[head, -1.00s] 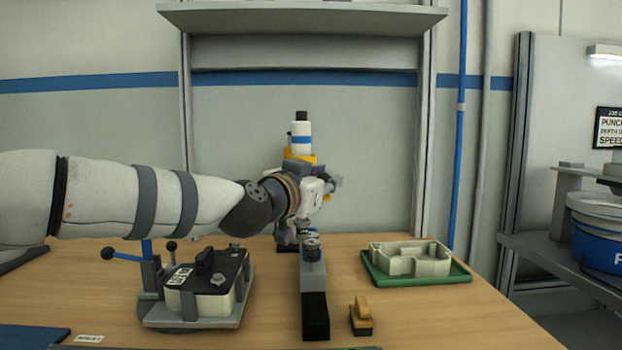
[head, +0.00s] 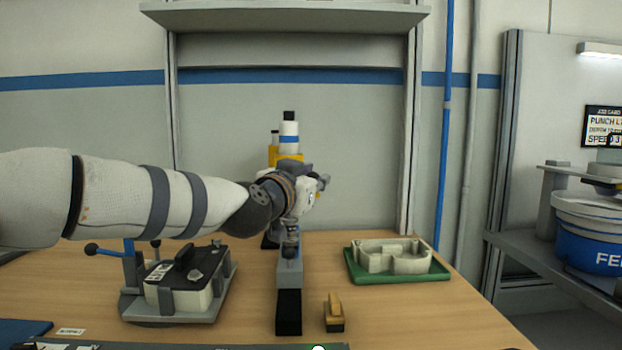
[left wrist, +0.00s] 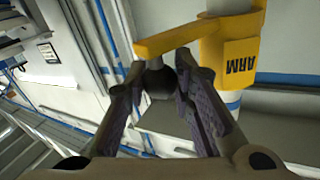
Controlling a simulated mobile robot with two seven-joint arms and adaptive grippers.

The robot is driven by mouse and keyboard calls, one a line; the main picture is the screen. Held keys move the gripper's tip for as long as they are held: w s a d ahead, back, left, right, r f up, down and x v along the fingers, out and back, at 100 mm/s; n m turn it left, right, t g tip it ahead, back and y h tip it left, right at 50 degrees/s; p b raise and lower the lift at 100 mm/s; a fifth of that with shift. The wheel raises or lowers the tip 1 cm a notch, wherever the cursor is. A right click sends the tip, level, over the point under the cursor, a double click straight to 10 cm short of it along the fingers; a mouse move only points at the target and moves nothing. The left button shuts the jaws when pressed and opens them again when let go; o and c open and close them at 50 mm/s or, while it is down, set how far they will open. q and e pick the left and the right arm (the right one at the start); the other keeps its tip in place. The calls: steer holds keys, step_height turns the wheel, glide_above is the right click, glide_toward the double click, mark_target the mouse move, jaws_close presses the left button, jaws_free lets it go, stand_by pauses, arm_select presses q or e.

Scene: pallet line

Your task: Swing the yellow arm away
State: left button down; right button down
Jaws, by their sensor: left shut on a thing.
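The yellow arm (left wrist: 190,35) crosses the top of the left wrist view. A dark round knob (left wrist: 159,80) hangs at the arm's free end. My left gripper (left wrist: 160,78) is shut on this knob, one finger on each side. In the head view the post (head: 289,138) stands at the back of the bench with some yellow (head: 287,158) near it. My left gripper (head: 312,190) is in front of it and hides most of the yellow arm. My right gripper is out of view.
A fixture with a black-topped block (head: 190,275) stands left on the wooden bench. A grey and black block (head: 289,280) and a small brush (head: 334,315) are in front. A green tray (head: 400,278) holds a pale part at right. A blue drum (head: 600,235) stands beyond.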

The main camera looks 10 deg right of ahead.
arm_select(q)
steer(key=c, duration=1.7)
jaws_free()
steer(key=shift+s+d, duration=0.1)
steer(key=shift+d, duration=0.15)
steer(key=o, duration=0.4)
steer(key=shift+d+f, duration=0.1)
steer(key=shift+d, duration=0.15)
steer(key=shift+c, duration=0.2)
steer(key=shift+a, duration=0.15)
steer(key=shift+a, duration=0.15)
steer(key=v, duration=1.1)
steer(key=shift+s, duration=0.35)
steer(key=shift+a, duration=0.1)
